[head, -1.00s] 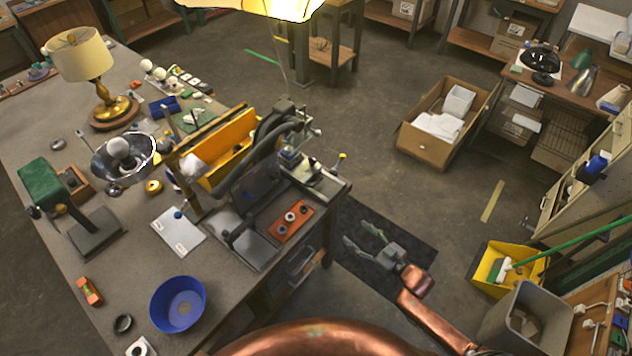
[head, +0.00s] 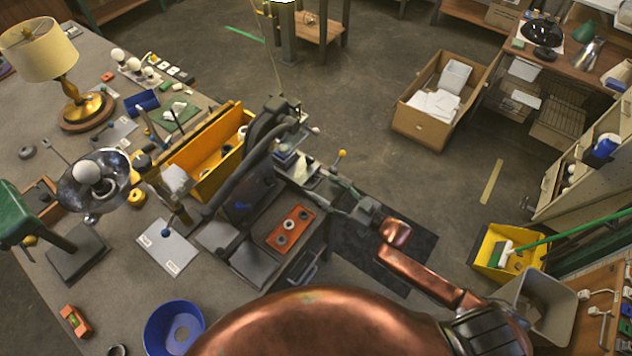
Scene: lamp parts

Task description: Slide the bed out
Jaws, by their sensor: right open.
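The dark machine (head: 262,165) stands at the near edge of the workbench. My left gripper is not in view.
An orange block with round holes (head: 290,229) lies in front of the machine. A yellow bin (head: 205,160) stands behind it on the bench (head: 115,270). A blue bowl (head: 173,330) is at the near side. Open floor lies right of the bench, around a dark mat (head: 405,265).

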